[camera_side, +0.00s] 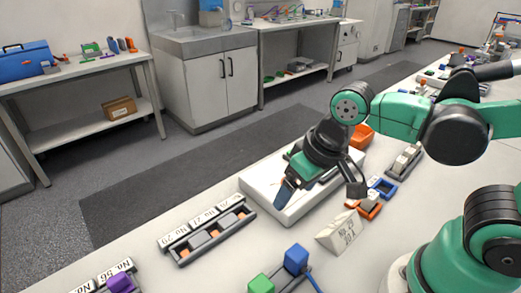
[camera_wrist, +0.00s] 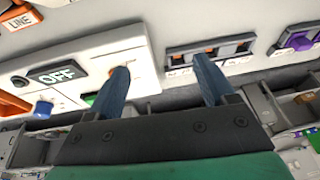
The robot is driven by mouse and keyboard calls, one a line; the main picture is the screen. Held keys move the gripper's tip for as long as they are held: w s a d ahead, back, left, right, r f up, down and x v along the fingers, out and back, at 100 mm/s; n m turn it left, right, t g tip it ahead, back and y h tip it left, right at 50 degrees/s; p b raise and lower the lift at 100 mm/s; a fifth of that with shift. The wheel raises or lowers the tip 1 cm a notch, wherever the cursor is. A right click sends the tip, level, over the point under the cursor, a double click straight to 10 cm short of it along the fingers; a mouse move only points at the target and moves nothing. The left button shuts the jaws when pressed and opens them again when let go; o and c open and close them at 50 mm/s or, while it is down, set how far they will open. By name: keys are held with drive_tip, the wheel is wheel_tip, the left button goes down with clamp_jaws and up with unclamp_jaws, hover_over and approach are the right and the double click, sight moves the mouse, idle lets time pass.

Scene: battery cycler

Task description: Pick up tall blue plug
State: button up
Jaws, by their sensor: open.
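My gripper (camera_side: 283,197) is in front of the white unit (camera_side: 262,181) in the side view, with its dark blue fingers pointing down. In the wrist view my gripper (camera_wrist: 160,75) is open, with no object held between the fingers. A small blue round piece (camera_wrist: 43,108) stands on the white unit, left of the fingers in the wrist view. A blue block (camera_side: 296,258) stands beside a green block (camera_side: 261,284) at the near edge of the side view, apart from my gripper. I cannot tell which blue piece is the tall blue plug.
An "OFF" display (camera_wrist: 64,75) is on the unit. A slotted rack (camera_side: 212,237) lies left of it, and a purple piece (camera_side: 120,283) is further left. Bare table lies between rack and blocks.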

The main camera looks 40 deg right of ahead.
sight(297, 253)
drive_tip(key=s+a+f+g, duration=0.1)
drive_tip(key=s+a+g, duration=0.1)
drive_tip(key=s+a, duration=0.1)
drive_tip(key=s+a+f+g, duration=0.1)
drive_tip(key=shift+s+a+f+h, duration=0.15)
drive_tip(key=shift+s+f+h, duration=0.1)
drive_tip(key=shift+f+h, duration=0.15)
drive_tip(key=shift+f, duration=2.6)
clamp_jaws()
